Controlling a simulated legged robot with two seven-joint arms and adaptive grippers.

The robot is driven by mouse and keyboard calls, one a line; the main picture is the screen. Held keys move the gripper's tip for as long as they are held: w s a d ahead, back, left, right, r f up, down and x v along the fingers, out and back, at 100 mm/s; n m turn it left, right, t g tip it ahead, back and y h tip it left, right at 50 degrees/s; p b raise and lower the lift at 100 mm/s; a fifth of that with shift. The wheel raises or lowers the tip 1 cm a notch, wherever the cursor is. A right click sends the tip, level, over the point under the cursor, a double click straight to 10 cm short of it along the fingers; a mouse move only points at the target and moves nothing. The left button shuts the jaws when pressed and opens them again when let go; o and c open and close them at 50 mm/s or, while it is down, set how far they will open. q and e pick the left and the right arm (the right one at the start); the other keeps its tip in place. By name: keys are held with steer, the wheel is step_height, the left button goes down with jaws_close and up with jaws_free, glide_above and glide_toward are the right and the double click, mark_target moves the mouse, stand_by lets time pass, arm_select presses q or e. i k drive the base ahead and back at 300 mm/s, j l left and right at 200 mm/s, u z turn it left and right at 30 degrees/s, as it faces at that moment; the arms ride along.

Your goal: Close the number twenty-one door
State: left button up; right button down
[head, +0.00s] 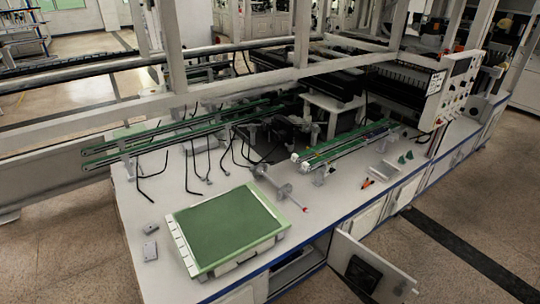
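One cabinet door (345,254) under the front of the white workbench stands swung open, sticking out from the bench front at the lower middle of the head view. It is pale, with a dark rectangular patch low on its visible face, and its lower part is cut off by the frame. No number can be read on it, so I cannot confirm that it is number twenty-one. A dark open compartment (292,270) shows just left of it. Neither of my grippers is in view.
The workbench (140,205) carries a green-topped panel (228,225), green rails (345,145) and a control box (450,90). Other cabinet doors (408,192) further right along the front look shut. The brown floor (450,225) right of the open door is clear, with a dark strip across it.

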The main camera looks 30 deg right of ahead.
mark_target(345, 251)
steer(key=l+u, duration=0.1)
steer(key=l, duration=0.45)
steer(key=k+l+u, duration=0.1)
steer(key=l, duration=0.95)
steer(key=k+l+u, duration=0.15)
steer(key=l, duration=0.35)
